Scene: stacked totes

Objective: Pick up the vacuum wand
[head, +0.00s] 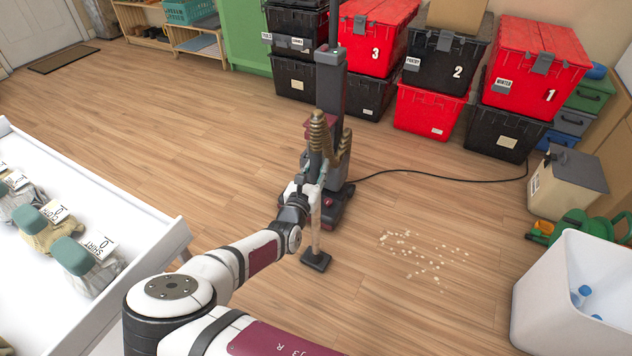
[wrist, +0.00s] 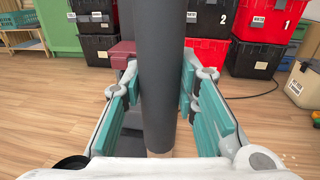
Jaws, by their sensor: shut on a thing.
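The upright vacuum (head: 333,95), dark grey with maroon parts, stands on the wood floor with a ribbed brown hose (head: 319,135). The wand, a pale tube with a black foot (head: 316,261), hangs upright just in front of it. My gripper (head: 314,184) is at the wand's upper part. In the wrist view, the teal pads of my gripper (wrist: 160,85) are on both sides of a thick dark grey tube of the wand (wrist: 164,60), shut on it. I cannot tell whether the foot touches the floor.
Stacked red and black totes (head: 430,110) line the back wall. A black cord (head: 450,181) runs right from the vacuum. Crumbs (head: 420,250) lie on the floor. A white table (head: 110,210) is at left, a white bin (head: 565,300) at right. Floor around the wand is mostly clear.

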